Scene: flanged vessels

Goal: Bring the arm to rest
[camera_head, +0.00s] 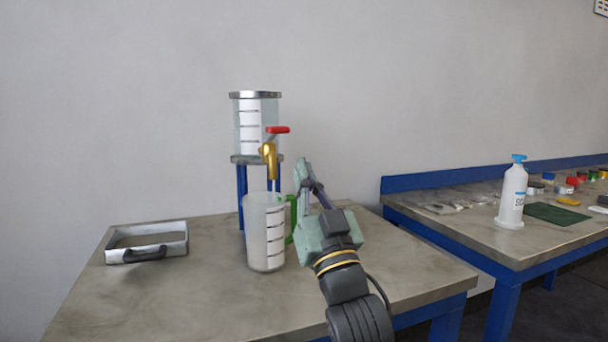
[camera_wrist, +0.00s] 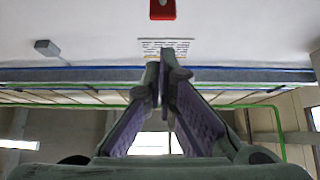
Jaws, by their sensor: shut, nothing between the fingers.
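My gripper (camera_head: 303,170) points up, just right of the measuring jug and the dispenser, above the left table. Its fingers are together and empty; the closed fingertips also show in the wrist view (camera_wrist: 165,65). The clear jug (camera_head: 265,235) with a green handle (camera_head: 291,215) stands upright on the table below the brass tap (camera_head: 268,158), which has a red lever (camera_head: 278,129). The dispenser vessel (camera_head: 251,125) sits on a blue-legged stand. My arm partly hides the table to the right of the jug.
A metal frame with a black handle (camera_head: 147,243) lies at the left of the table (camera_head: 200,300). A second blue table (camera_head: 470,232) at right holds a white bottle (camera_head: 513,195), a green mat (camera_head: 556,214) and several small items. The left table's front is clear.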

